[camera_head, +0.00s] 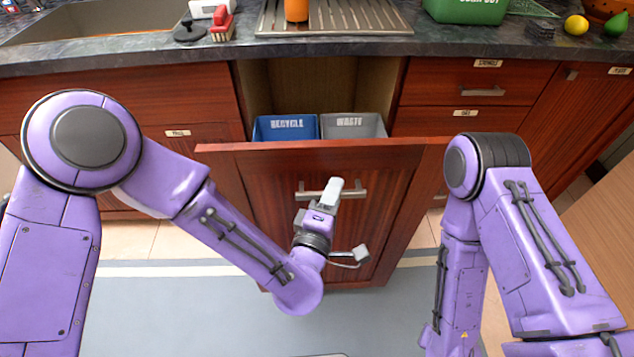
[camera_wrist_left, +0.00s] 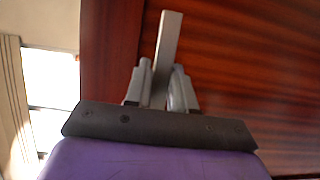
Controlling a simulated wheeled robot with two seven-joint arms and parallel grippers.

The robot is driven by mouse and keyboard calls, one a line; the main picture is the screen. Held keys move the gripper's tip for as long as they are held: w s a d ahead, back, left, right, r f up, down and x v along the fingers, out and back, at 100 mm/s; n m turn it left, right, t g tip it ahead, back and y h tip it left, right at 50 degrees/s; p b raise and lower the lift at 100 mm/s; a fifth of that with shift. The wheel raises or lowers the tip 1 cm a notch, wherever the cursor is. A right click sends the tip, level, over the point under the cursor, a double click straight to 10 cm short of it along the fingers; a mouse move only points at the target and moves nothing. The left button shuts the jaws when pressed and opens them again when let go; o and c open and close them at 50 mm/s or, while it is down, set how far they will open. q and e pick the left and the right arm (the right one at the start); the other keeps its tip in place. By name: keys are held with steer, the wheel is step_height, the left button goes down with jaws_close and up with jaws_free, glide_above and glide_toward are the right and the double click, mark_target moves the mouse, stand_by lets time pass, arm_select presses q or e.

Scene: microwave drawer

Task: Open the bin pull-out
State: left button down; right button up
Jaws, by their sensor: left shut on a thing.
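The bin pull-out (camera_head: 395,185) is a red-brown wooden front standing out from the cabinet. A blue bin (camera_head: 286,128) labelled RECYCLE and a grey bin (camera_head: 352,126) labelled WASTE show behind its top edge. Its bar handle (camera_head: 348,193) is also in the left wrist view (camera_wrist_left: 168,45). My left gripper (camera_head: 325,195) is shut on the handle, with one finger on each side of it in the wrist view (camera_wrist_left: 160,88). My right arm's elbow shows at the right of the head view, but its gripper is not visible.
Closed drawers (camera_head: 480,88) and a cupboard door (camera_head: 580,115) flank the opening. The dark counter (camera_head: 340,46) above holds a drying rack, a green compost bin (camera_head: 468,10), a red brush (camera_head: 222,24) and fruit. The floor mat (camera_head: 180,300) in front is clear.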

arm_select(q)
steer(key=shift+s, duration=0.2)
steer(key=c, duration=1)
jaws_free()
steer(key=shift+c, duration=0.2)
steer(key=b+v, duration=0.1)
steer(key=v, duration=0.9)
steer(key=shift+s+a+b, duration=0.2)
steer(key=shift+s+b, duration=0.05)
steer(key=shift+b, duration=0.15)
